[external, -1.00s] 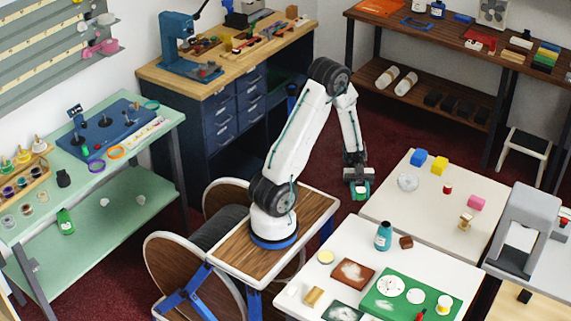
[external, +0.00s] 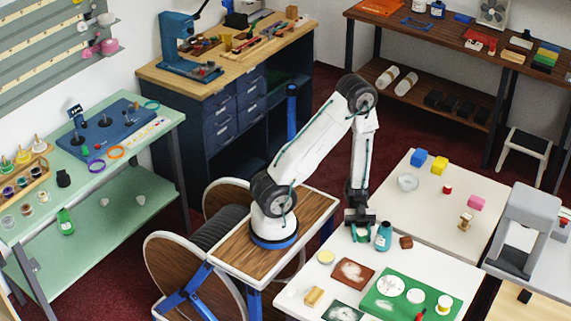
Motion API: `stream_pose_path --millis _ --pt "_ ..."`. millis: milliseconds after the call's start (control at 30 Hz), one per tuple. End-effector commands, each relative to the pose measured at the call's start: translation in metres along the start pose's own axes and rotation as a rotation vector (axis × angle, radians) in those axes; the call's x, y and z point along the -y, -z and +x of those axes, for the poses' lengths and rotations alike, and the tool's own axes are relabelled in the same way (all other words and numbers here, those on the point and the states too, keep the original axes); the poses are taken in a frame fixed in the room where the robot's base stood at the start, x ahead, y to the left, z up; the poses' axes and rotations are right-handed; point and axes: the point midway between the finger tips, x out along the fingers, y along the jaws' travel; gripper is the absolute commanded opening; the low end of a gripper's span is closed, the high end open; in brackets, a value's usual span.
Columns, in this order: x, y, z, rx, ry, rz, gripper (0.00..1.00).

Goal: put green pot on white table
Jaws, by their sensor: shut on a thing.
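My gripper (external: 360,226) points down and is shut on the green pot (external: 361,235), which shows only partly below the jaws. The pot is over the back left part of the near white table (external: 335,245), just left of a teal bottle (external: 383,237). I cannot tell whether the pot touches the table top. A second white-topped table (external: 425,215) adjoins it farther back.
A brown block (external: 406,242) stands right of the bottle. Colored blocks and a grey dish (external: 408,182) are on the farther table.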

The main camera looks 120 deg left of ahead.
Motion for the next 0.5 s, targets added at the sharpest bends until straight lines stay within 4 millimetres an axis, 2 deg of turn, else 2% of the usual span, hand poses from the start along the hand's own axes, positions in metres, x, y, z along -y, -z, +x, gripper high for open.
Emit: stream_pose_path --millis 300,333,367,400,500 --pt "0.0002 -0.0029 0.0000 0.000 0.001 -0.001 0.09" --pt "0.0002 -0.0029 -0.0001 0.000 0.001 0.000 0.41" --pt "0.0003 -0.0028 -0.0001 0.001 0.001 0.000 0.49" --pt "0.0003 -0.0027 -0.0002 0.001 0.001 0.000 0.57" --pt "0.0003 -0.0027 -0.0002 0.001 0.001 0.000 0.57"
